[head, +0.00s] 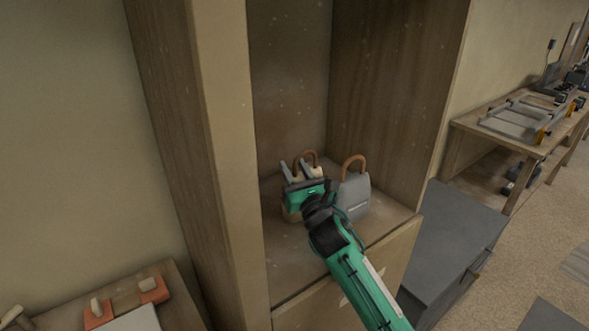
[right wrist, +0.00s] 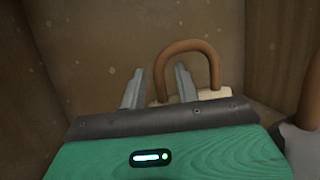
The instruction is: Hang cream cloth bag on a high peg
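The cream cloth bag (head: 318,173) stands in the open wooden cabinet compartment, with a brown looped handle on top. My right gripper (head: 293,165) is at the bag and hides much of it in the head view. In the right wrist view the bag's cream top edge (right wrist: 213,94) and brown handle show beyond the fingers. The right gripper's fingers (right wrist: 158,88) are apart, with the handle's left side appearing between them; I cannot tell whether they touch it. No peg shows in either view. My left gripper is out of view.
A grey bag (head: 355,196) with a brown handle stands close right of the cream bag. Cabinet walls (head: 388,90) enclose both sides. A dark grey box (head: 455,235) stands outside to the right. A low table (head: 172,285) with several items is at lower left.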

